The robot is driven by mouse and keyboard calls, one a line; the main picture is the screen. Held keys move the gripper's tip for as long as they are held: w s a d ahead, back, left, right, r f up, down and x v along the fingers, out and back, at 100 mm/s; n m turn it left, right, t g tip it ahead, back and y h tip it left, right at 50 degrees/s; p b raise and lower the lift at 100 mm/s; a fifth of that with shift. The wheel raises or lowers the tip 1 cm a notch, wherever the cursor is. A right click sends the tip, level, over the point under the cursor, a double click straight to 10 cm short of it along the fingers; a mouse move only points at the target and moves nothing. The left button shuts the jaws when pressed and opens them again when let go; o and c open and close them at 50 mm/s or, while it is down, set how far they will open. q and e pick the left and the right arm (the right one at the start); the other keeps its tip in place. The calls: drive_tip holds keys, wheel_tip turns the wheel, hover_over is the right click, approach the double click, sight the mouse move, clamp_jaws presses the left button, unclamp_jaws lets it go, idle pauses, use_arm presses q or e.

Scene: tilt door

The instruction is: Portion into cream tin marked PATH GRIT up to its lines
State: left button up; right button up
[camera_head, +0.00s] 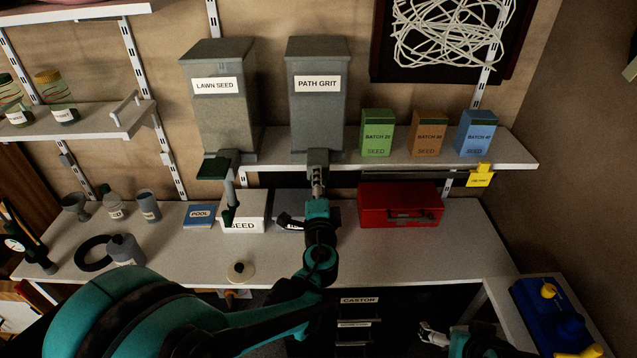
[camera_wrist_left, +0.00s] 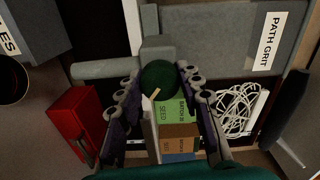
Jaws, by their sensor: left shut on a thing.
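The grey PATH GRIT hopper (camera_head: 317,110) stands on the wall shelf, with its spout (camera_head: 318,157) below. My left gripper (camera_head: 318,187) is under that spout. In the left wrist view its fingers are closed around a dark green ball knob (camera_wrist_left: 160,78) next to a grey bar. I cannot make out a cream tin marked PATH GRIT. A grey container (camera_head: 290,223) with a partly hidden label stands behind my left arm; a pale box marked SEED (camera_head: 243,213) is beside it. My right gripper (camera_head: 433,335) is low at the front, too small to read.
The LAWN SEED hopper (camera_head: 220,110) has a green flap and hanging lever (camera_head: 230,205). Several batch boxes (camera_head: 428,133) stand on the shelf (camera_head: 490,150). A red toolbox (camera_head: 400,205) sits right of my arm. The counter (camera_head: 440,258) is clear at front right.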

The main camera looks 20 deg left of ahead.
use_arm(q)
drive_tip(key=m, duration=0.5)
drive_tip(key=shift+m, duration=2.6)
drive_tip(key=o, duration=1.2)
drive_tip(key=shift+c, duration=0.2)
drive_tip(key=shift+s, duration=0.1)
drive_tip(key=v, duration=1.2)
